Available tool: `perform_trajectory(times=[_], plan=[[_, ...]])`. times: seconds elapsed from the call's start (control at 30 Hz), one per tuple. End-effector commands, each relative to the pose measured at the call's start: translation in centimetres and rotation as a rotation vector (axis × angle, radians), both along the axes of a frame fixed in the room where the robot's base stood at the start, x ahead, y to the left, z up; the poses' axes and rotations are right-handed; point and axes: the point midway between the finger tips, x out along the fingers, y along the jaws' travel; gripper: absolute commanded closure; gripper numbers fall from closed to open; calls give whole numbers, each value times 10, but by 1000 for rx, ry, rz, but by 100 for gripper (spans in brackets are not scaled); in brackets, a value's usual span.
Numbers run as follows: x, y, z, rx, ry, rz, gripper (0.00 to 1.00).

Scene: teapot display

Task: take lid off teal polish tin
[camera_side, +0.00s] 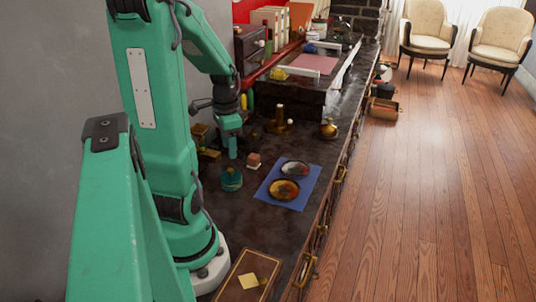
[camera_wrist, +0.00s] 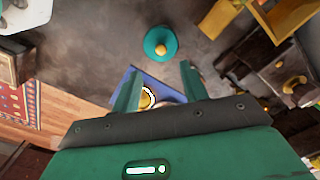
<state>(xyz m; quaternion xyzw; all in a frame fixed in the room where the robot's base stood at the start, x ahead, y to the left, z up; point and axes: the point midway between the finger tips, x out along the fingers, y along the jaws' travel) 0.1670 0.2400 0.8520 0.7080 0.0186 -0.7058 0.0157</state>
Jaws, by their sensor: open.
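The teal polish tin (camera_side: 231,181) stands on the dark counter, left of the blue mat. In the wrist view its round teal lid (camera_wrist: 161,46) shows from above, with a small yellow knob in the middle. My gripper (camera_wrist: 159,76) is open and empty, its two teal fingers apart. In the wrist view the tin lies just beyond the fingertips, not between them. In the side view my gripper (camera_side: 233,152) hangs above the counter near the tin, and the fingers partly overlap each other there. The body of the tin is hidden below the lid in the wrist view.
A blue mat (camera_side: 297,200) with two round dishes lies right of the tin. A small pinkish block (camera_side: 254,160) stands close to the tin. Brass pieces (camera_side: 208,154) are at the left, and a brass pot (camera_side: 328,129) is near the counter's right edge.

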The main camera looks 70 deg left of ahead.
Motion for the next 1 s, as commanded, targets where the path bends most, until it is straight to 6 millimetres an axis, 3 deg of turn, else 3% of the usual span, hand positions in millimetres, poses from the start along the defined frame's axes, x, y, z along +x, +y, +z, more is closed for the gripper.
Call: perform_trajectory(times=[1.0], plan=[[-2,2,-37,-6,5,1,56]])
